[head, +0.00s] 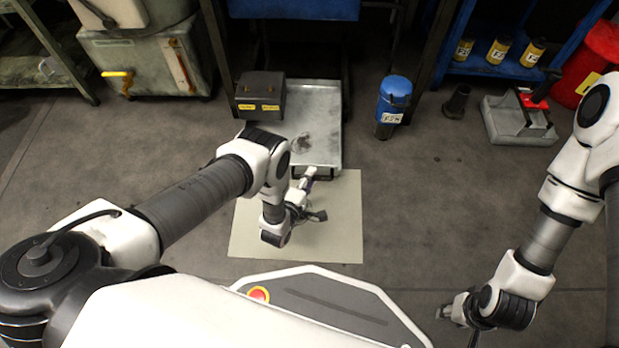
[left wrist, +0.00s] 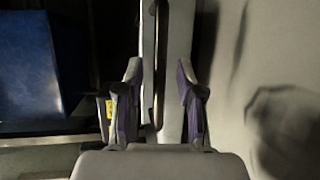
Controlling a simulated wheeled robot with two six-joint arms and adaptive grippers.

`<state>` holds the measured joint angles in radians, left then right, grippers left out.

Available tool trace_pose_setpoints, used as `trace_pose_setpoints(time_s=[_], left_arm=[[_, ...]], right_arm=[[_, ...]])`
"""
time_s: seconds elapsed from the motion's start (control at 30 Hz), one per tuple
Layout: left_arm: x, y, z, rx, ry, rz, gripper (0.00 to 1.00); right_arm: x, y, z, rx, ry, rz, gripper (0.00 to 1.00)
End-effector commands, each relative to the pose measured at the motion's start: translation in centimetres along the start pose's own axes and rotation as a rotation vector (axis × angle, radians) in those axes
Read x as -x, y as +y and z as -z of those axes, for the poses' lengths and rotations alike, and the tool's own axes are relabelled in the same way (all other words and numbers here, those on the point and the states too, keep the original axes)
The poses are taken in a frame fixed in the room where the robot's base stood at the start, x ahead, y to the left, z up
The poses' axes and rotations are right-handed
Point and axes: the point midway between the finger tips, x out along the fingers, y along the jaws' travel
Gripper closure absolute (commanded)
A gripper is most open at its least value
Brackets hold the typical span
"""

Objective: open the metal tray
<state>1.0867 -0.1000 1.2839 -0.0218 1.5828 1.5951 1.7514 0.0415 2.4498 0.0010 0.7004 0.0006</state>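The metal tray (head: 320,125) is a shallow grey tray with a dark stain, lying low at the front of the machine in the head view. Its front edge faces me. A dark bar handle (left wrist: 160,50) runs upright in that view, between the two fingers. My left gripper (head: 311,173) is at the tray's front edge; in the left wrist view (left wrist: 160,80) its fingers stand apart, astride the handle. My right gripper (head: 452,310) is low at the right, away from the tray; its fingers are too small to judge.
A dark box (head: 261,92) with yellow labels stands at the tray's left. A blue canister (head: 393,104) stands on the floor to its right. A pale mat (head: 340,235) lies in front of the tray. The floor right of the mat is clear.

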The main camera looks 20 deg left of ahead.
Motion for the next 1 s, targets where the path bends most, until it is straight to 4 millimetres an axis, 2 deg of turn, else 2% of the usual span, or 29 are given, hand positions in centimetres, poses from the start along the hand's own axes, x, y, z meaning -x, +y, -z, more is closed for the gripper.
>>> trace_pose_setpoints(time_s=[0.23, 0.5, 0.6, 1.0], left_arm=[[0.6, -0.1, 0.0, 0.000, 0.000, 0.002, 0.63], [5.8, -0.1, 0.0, 0.000, 0.000, 0.004, 0.63], [7.1, -0.1, 0.0, 0.000, 0.000, 0.002, 0.63], [7.5, 0.0, 0.0, 0.000, 0.000, 0.000, 0.63]], right_arm=[[0.0, 0.0, 0.0, 0.000, 0.000, 0.000, 0.60], [0.0, 0.0, 0.0, 0.000, 0.000, 0.000, 0.60], [0.0, 0.0, 0.0, 0.000, 0.000, 0.000, 0.60], [0.0, 0.0, 0.0, 0.000, 0.000, 0.000, 0.60]])
